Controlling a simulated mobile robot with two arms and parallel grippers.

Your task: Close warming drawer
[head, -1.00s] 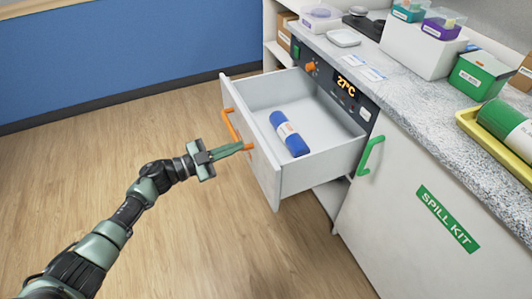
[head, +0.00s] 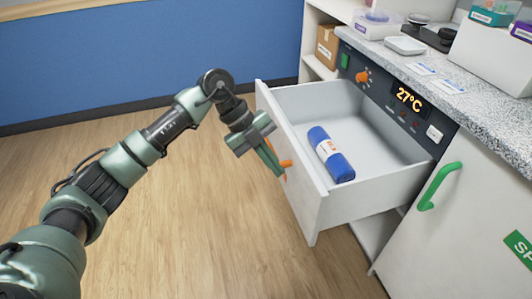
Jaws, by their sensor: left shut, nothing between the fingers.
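The warming drawer (head: 310,195) is white and stands pulled out from the counter, below a dark control panel with a 27°C display (head: 409,97). A rolled blue bundle with a white label (head: 330,154) lies inside it. The drawer's orange handle (head: 286,164) shows only in part, behind my left gripper. My left gripper (head: 279,171) is shut and empty, its fingertips at the drawer's outer front face beside the handle. I cannot tell whether they touch it. My right gripper is not in view.
A white cabinet door with a green handle (head: 439,186) is to the right of the drawer. The speckled countertop (head: 470,105) above holds containers and a box. Wooden floor (head: 200,240) lies open in front and left; a blue wall (head: 150,60) is behind.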

